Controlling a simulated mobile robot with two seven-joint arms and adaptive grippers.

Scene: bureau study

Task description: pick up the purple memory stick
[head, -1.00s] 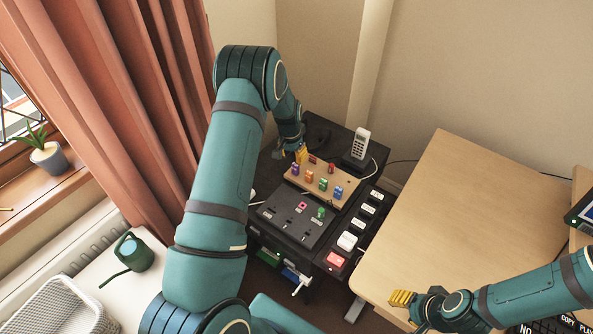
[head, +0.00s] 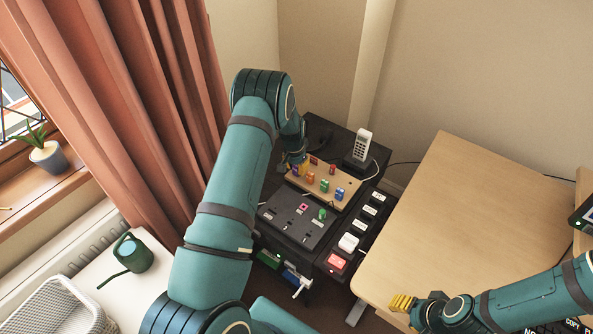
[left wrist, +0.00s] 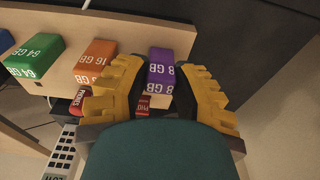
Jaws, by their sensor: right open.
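The purple memory stick (left wrist: 161,72), marked 8 GB, stands in the wooden board (left wrist: 188,35). In the head view the same stick (head: 295,171) is small and partly hidden at the board's left end. My left gripper (left wrist: 165,92) is open, with one yellow finger on each side of the purple stick. A narrow gap seems to show beside each finger; I cannot tell whether either one touches it. In the head view my left gripper (head: 300,160) is over that end of the board. My right gripper (head: 403,302) is open and empty by the light desk's front edge.
Orange (left wrist: 95,58) and green (left wrist: 38,56) sticks stand beside the purple one; a blue stick (head: 339,194) and red sticks (head: 332,169) share the board. A phone (head: 362,145) stands behind. A black panel (head: 290,230) lies in front. The light desk (head: 480,220) is largely clear.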

